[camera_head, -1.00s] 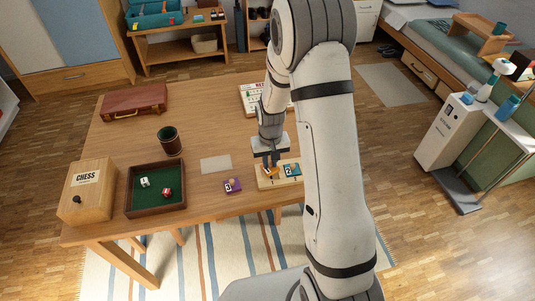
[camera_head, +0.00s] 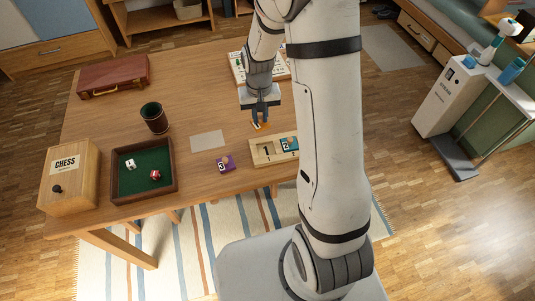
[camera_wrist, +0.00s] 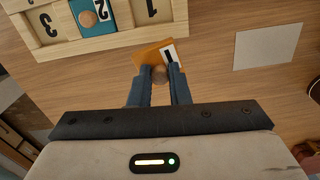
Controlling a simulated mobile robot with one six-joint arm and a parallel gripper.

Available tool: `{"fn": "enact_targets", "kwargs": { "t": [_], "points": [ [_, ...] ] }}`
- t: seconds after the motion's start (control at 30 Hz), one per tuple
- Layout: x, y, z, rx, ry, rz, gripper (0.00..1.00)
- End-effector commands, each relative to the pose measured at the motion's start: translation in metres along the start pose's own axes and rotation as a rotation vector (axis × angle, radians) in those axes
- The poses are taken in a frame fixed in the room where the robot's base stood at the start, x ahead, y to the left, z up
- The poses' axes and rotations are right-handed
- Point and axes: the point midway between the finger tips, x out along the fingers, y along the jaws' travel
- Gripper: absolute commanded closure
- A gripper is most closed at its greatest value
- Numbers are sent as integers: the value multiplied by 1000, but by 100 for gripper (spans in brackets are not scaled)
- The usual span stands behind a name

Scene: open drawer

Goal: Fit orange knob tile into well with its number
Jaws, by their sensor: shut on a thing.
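My gripper (camera_wrist: 159,76) is shut on the wooden knob (camera_wrist: 158,73) of the orange tile (camera_wrist: 150,52) in the wrist view. The tile looks turned at an angle and bears a white label with a black mark, probably 1, partly hidden by a finger. The wooden board (camera_head: 260,162) lies on the table. Its well 1 (camera_head: 267,151) is empty; the blue tile 2 (camera_head: 289,143) sits in the middle well. Well 3 (camera_wrist: 47,25) is empty in the wrist view and hidden by my arm in the head view. In the head view, my gripper (camera_head: 257,125) is behind the board.
A purple tile 3 (camera_head: 225,164) lies on the table left of the board, near a pale sheet (camera_head: 208,141). A dice tray (camera_head: 122,196), chess box (camera_head: 68,178) and dark cup (camera_head: 154,118) stand further left. A white lettered board (camera_head: 268,72) lies behind.

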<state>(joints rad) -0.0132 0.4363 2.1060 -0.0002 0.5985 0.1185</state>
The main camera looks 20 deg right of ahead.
Motion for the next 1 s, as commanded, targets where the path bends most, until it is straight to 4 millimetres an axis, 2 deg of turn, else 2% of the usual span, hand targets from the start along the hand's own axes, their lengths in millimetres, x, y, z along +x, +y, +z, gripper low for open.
{"fn": "enact_targets", "kwargs": {
  "t": [0.03,0.3,0.47,0.57,0.8,1.0],
  "points": [
    [2,1,5,31,10,-1,100],
    [-32,5,44,194,6,-1,100],
    [-41,7,58,242,2,0,100],
    [-32,7,61,251,-3,1,100],
    [9,8,61,252,-2,1,100],
    [24,8,61,252,-2,1,100]
  ]
}}
